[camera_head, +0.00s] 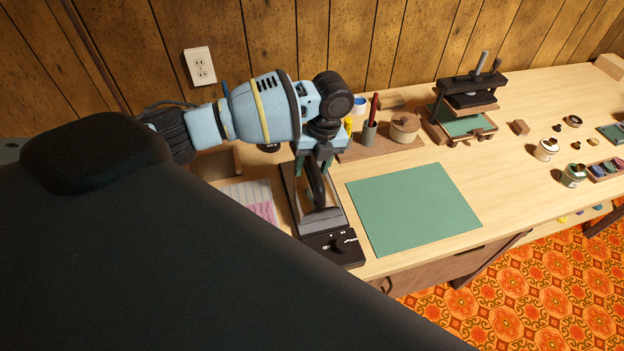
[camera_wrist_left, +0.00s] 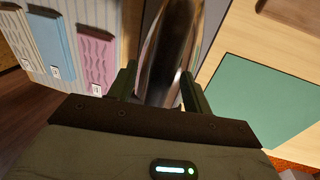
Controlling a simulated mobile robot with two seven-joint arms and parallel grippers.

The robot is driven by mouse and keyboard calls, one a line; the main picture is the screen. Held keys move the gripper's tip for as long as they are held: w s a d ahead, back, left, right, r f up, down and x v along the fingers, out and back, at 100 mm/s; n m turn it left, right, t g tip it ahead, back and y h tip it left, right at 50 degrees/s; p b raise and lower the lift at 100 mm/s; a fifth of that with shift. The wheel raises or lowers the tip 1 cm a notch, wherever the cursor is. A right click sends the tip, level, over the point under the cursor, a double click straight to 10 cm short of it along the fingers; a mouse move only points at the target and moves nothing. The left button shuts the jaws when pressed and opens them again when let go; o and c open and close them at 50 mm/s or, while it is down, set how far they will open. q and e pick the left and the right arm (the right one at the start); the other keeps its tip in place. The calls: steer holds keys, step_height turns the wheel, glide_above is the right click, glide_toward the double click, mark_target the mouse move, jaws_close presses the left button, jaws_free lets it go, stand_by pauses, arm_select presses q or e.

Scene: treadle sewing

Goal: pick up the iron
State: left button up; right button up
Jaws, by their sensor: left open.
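The iron (camera_head: 318,188), with a dark handle and a grey lower body, stands on a dark stand with a knob (camera_head: 340,245). My left gripper (camera_head: 314,162) is open and points down at the top of the handle. In the left wrist view a shiny dark curved part, seemingly of the iron (camera_wrist_left: 162,50), lies between the two fingers of the left gripper (camera_wrist_left: 157,88). I cannot tell whether the fingers touch it. My gripper hides part of the iron's top. My right gripper is not in view.
A green mat (camera_head: 415,208) lies right of the stand.

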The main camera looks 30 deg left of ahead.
arm_select(q)
steer(key=shift+s+a+f, duration=0.15)
steer(key=shift+f, duration=0.65)
steer(key=shift+f, duration=0.25)
steer(key=shift+c, duration=0.3)
jaws_close()
steer(key=shift+r, duration=0.1)
